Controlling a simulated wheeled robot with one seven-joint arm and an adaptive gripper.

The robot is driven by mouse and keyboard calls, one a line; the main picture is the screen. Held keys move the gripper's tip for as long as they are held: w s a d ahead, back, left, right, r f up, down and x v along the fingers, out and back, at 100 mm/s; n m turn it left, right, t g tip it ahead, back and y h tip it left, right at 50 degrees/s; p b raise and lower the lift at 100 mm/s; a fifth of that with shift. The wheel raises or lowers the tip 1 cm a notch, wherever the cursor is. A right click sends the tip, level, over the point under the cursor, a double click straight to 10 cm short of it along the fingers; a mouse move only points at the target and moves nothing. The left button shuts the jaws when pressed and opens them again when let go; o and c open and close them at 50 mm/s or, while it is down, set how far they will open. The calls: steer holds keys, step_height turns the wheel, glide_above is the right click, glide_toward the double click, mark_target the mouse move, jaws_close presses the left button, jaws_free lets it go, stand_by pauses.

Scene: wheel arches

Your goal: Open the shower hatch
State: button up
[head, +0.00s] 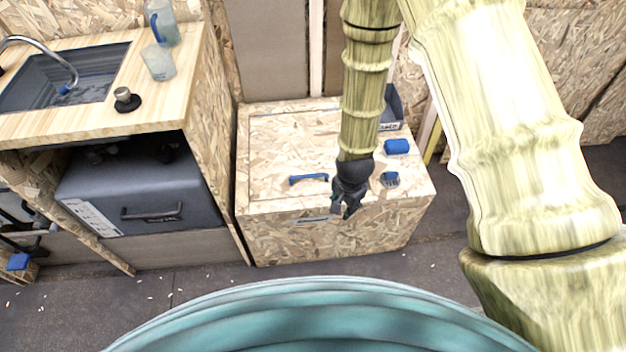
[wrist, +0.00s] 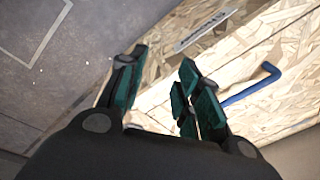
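The shower hatch seems to be the chipboard lid (head: 285,140) on top of a low chipboard box, lying flat and closed. A blue handle (head: 308,179) sits on the lid near its front edge; it also shows in the wrist view as a blue bar (wrist: 252,87), right of my fingers. My gripper (head: 343,210) hangs over the box's front edge, right of the handle and apart from it. In the wrist view my gripper (wrist: 158,88) has its fingers spread with nothing between them. A small label (head: 313,219) is on the box front, too small to read.
On the box's right part are a blue roll-like object (head: 396,146) and a blue brush-like object (head: 390,179). A dark bin (head: 391,108) is behind them. A wooden sink counter (head: 150,95) stands close on the left. The floor in front (head: 200,285) is mostly clear.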

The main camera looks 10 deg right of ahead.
mark_target(313, 175)
steer(key=w+a+r+m+b, duration=0.3)
steer(key=w+a+r+m, duration=0.1)
steer(key=w, duration=0.3)
steer(key=w+a+r+m+b, duration=0.2)
steer(key=w+a+r+m, duration=0.1)
steer(key=w, duration=0.3)
steer(key=shift+t, duration=0.4)
steer(key=shift+w+a+f+b, duration=0.1)
steer(key=shift+w+f+b, duration=0.2)
steer(key=shift+f, duration=1.45)
steer(key=shift+w+f+b, duration=0.15)
steer(key=shift+w+f, duration=0.25)
steer(key=shift+f, duration=1.3)
steer(key=shift+w+a+f+b, duration=0.1)
steer(key=shift+w+f+b, duration=0.2)
steer(key=shift+f, duration=1.45)
steer(key=shift+d, duration=0.1)
jaws_close()
